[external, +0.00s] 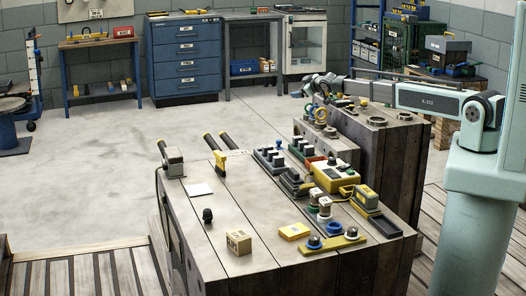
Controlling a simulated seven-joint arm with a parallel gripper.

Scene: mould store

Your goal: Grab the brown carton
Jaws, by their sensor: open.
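A yellow box (295,231) lies right of the carton, with a yellow bar with knobs (335,244) beyond it. A black knob (208,215) stands behind-left. A yellow control box (335,177) and switches crowd the right.

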